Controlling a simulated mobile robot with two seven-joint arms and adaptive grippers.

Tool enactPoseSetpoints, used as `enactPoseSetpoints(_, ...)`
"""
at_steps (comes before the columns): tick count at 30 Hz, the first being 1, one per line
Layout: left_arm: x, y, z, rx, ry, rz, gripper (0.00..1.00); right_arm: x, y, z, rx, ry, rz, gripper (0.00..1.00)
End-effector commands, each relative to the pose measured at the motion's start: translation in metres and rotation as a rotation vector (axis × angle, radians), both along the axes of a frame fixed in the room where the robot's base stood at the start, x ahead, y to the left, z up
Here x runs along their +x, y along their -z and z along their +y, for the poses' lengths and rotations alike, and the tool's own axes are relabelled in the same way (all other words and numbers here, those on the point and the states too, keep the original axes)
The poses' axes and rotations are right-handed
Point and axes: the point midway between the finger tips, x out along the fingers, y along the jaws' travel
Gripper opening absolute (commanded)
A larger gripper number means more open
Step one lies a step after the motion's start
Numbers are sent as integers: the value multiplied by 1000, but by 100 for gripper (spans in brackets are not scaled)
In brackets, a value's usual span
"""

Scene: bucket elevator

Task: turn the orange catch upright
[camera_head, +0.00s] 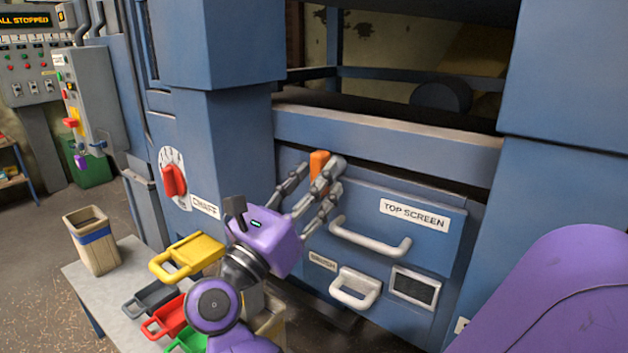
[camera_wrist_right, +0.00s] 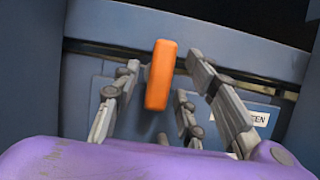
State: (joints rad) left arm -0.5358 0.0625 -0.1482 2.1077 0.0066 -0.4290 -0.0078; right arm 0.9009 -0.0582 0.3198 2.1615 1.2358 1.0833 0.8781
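My right gripper (camera_head: 322,168) is at the catch, one finger on each side. In the right wrist view the fingers of this gripper (camera_wrist_right: 164,62) are spread, with visible gaps to the catch. My left gripper is out of view.
The drawer has a pale handle (camera_head: 370,241). Below it are a smaller handle (camera_head: 355,289) and a dark window (camera_head: 414,289). A red knob (camera_head: 173,181) is on the left panel. A table (camera_head: 92,268) holds a tan bin (camera_head: 92,240) and several coloured scoops, near my right arm.

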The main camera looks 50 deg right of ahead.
Motion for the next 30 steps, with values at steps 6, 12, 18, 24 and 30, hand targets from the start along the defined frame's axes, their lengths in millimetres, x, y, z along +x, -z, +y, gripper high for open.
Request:
enactPoseSetpoints(6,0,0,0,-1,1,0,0,-2,15,33,3,-4,5,39)
enactPoseSetpoints(12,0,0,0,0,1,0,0,-5,32,73,3,-3,5,39)
enactPoseSetpoints(18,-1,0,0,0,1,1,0,-7,42,99,2,-2,2,39)
enactPoseSetpoints(24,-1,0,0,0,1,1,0,-9,45,108,1,0,0,39)
enactPoseSetpoints(30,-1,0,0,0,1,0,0,-9,45,107,1,0,-1,39)
